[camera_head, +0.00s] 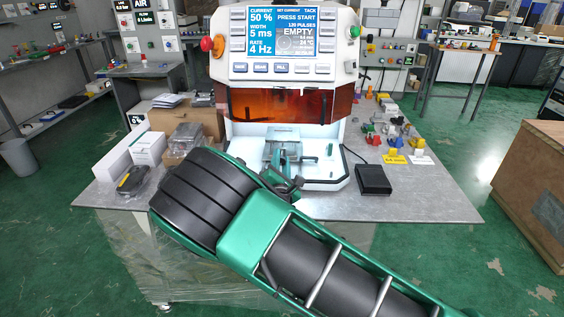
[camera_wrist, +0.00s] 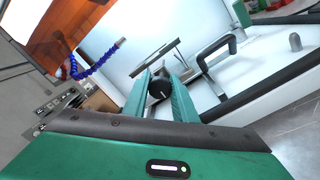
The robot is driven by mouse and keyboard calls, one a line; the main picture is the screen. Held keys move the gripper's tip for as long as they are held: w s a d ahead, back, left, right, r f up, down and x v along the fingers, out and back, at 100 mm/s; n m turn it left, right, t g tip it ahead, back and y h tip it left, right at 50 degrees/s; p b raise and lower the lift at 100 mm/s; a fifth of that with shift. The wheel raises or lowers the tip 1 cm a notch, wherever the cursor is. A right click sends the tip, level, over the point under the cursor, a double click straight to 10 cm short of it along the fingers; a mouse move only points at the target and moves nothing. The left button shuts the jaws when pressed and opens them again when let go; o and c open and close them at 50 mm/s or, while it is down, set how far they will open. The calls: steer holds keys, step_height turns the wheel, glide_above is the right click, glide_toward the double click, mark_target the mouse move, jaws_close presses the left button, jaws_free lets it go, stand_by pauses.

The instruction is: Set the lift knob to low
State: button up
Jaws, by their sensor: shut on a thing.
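The lift knob (camera_wrist: 159,87) is a round black knob with a short white mark, seen in the wrist view inside the machine's white work bay. My gripper (camera_wrist: 162,92) has its two green fingers on either side of the knob and is shut on it. I cannot read any low or high label by the knob. The machine (camera_head: 282,106) stands on the table in the head view, with a lit screen reading "PRESS START" and "EMPTY". There my green and black arm reaches into its open bay and hides the knob.
An orange shield (camera_head: 280,104) hangs above the bay. A black pedal box (camera_head: 373,180) is on the table (camera_head: 425,205) to the right, with small coloured parts behind it. Cartons (camera_head: 187,122) and a white box stand to the left. A blue segmented hose (camera_wrist: 97,62) shows in the wrist view.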

steer(key=shift+s+a+f+n, duration=0.1)
steer(key=shift+a+f+n, duration=0.05)
steer(key=shift+f+n, duration=0.15)
steer(key=o, duration=1)
steer(key=shift+o, duration=0.2)
steer(key=shift+r, duration=0.1)
steer(key=s, duration=1)
steer(key=shift+s+f, duration=0.2)
steer(key=shift+s, duration=0.05)
steer(key=shift+d, duration=0.25)
